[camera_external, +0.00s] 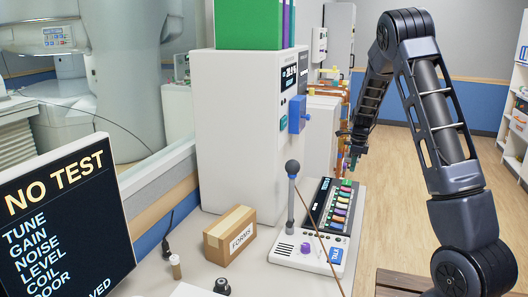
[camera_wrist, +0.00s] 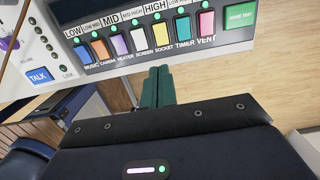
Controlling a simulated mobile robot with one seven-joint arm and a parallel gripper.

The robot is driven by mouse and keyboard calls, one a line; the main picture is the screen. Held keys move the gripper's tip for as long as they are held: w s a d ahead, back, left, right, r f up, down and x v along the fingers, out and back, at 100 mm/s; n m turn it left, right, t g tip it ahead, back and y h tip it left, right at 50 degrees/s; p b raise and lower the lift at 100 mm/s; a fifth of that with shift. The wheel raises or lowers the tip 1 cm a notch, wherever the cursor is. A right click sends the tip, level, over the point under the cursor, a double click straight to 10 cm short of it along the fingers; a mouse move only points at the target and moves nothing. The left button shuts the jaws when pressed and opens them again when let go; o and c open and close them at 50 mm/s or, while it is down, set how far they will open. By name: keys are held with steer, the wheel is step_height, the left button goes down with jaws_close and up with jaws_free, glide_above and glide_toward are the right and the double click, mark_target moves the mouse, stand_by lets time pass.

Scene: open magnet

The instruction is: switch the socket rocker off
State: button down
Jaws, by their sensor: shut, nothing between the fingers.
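The socket rocker is the yellow-green switch (camera_wrist: 161,36) above the SOCKET label in the wrist view, between the white screen rocker (camera_wrist: 137,40) and the teal timer rocker (camera_wrist: 183,28). A small green light shows above it. My gripper (camera_wrist: 158,70) is shut and empty, its teal fingertips below the SOCKET label near the panel's edge, apart from the rocker in the picture. In the external view my gripper (camera_external: 354,153) hangs near the far end of the console (camera_external: 287,246). I cannot single out the socket rocker there.
Neighbouring rockers sit close in the same row, beside a green start button (camera_wrist: 240,16). A microphone (camera_external: 292,170) rises from the console. A forms box (camera_external: 230,235) stands left of it, and a white cabinet (camera_external: 240,125) stands behind. Open floor lies right.

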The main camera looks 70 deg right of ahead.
mark_target(340, 198)
steer(key=shift+w+d, duration=0.15)
steer(key=shift+w, duration=0.55)
steer(key=f, duration=0.4)
steer(key=w+f, duration=0.1)
steer(key=f, duration=0.8)
steer(key=shift+w+f, duration=0.15)
steer(key=shift+w, duration=0.15)
steer(key=shift+f, duration=0.25)
steer(key=shift+w, duration=0.1)
